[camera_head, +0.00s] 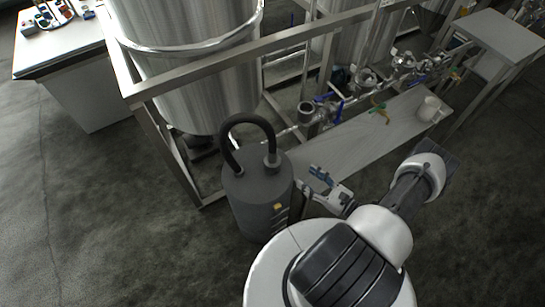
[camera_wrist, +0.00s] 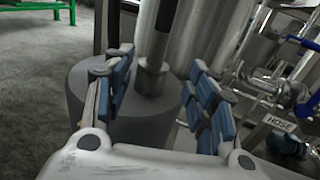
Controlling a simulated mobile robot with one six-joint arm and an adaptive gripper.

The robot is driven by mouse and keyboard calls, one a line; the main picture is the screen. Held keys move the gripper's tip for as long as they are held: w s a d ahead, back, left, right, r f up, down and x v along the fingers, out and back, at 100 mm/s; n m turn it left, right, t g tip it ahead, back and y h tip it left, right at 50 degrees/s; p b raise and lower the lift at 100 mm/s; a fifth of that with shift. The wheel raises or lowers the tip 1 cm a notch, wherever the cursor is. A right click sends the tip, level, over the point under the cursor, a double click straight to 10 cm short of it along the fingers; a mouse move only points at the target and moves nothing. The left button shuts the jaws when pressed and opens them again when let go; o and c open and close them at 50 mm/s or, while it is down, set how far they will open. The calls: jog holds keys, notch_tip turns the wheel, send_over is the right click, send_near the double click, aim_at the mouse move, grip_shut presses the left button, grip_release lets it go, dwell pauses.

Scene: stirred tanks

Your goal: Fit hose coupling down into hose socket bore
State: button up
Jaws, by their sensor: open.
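A black hose (camera_head: 246,122) arches over the top of a dark grey drum (camera_head: 257,205). The hose coupling (camera_head: 271,160), a grey collar at the hose's right end, stands upright on the drum top. In the wrist view the coupling (camera_wrist: 152,80) stands between my spread fingers. My gripper (camera_head: 319,174) is open and empty, just right of the drum; its blue-padded fingers also show in the wrist view (camera_wrist: 161,62). An upward-open round metal fitting (camera_head: 308,108) on the pipework behind looks like the hose socket; its bore is dark. A "HOSE" label (camera_wrist: 279,123) shows at right in the wrist view.
A large steel tank (camera_head: 190,70) stands behind a metal frame rail (camera_head: 225,66). Valves with blue handles (camera_head: 335,90) line the pipework. A grey bench (camera_head: 350,145) carries a white cup (camera_head: 429,108). A white table (camera_head: 65,45) stands far left. The left floor is clear.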

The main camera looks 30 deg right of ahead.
aim_at(276, 155)
jog(key=b+x, duration=0.1)
jog(key=x, duration=1)
jog(key=shift+w+a+f+b, duration=0.1)
jog(key=shift+w+f+b, duration=0.15)
jog(key=shift+b, duration=0.15)
jog(key=shift+r+b+x, duration=0.15)
jog(key=shift+b+x, duration=0.2)
jog(key=shift+x, duration=1.1)
jog(key=shift+r+b+x, duration=0.15)
jog(key=shift+b+x, duration=0.2)
jog(key=shift+x, duration=1.05)
jog(key=shift+c, duration=0.3)
grip_shut()
